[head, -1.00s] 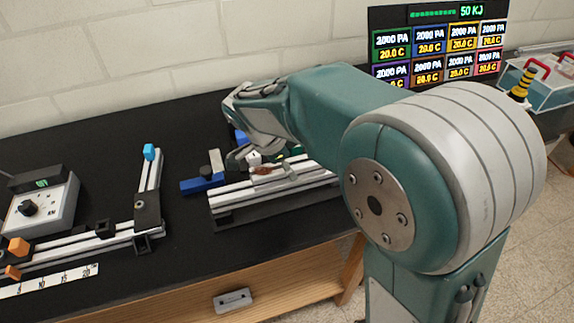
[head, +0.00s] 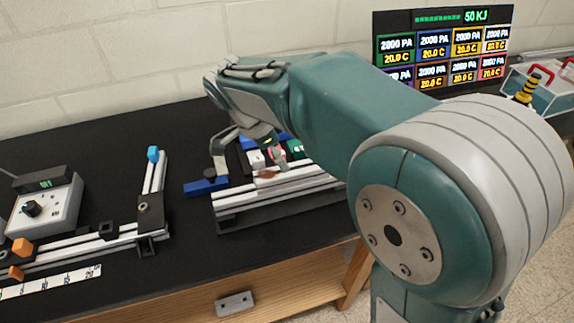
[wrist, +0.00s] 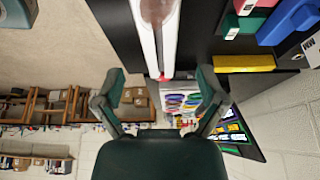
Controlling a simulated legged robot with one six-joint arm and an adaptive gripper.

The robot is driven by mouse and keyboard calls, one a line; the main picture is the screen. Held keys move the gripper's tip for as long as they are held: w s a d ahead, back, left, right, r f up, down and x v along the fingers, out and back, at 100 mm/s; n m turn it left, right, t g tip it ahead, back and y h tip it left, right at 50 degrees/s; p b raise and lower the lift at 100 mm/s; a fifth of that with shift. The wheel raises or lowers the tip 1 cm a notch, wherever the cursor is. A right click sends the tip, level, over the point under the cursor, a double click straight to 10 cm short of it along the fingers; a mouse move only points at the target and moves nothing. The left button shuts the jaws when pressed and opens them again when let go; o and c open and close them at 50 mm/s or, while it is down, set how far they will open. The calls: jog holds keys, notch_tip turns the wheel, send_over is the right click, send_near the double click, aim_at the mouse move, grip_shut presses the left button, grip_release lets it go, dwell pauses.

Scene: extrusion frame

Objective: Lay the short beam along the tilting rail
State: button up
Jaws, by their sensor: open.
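My gripper (head: 248,148) hangs over the stack of silver rails (head: 275,192) in the middle of the bench. Its fingers are open. In the wrist view its fingertips (wrist: 160,78) are spread with nothing held between them. A silver rail (wrist: 146,35) with a reddish-brown strip runs toward the gap from the top. On the left, a short silver rail (head: 157,172) with a light-blue knob (head: 153,154) at its far end meets a long silver rail (head: 85,242) at a black bracket (head: 150,212). I cannot tell which piece is the short beam or which rail tilts.
A blue block (head: 205,187) lies left of the rail stack. Coloured blocks, including a yellow one (wrist: 244,63), stand behind it. A grey control box (head: 45,208) and a ruler strip (head: 50,283) are at left.

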jog(key=w+v, duration=0.1)
jog(key=v, duration=0.5)
jog(key=s+d+f+n+t+y, duration=0.2)
jog(key=s+d+n+t+y, duration=0.2)
jog(key=s+d+n, duration=1)
jog(key=shift+s+d+f+n, duration=0.4)
jog(key=shift+s+d, duration=1.15)
jog(key=shift+s, duration=0.85)
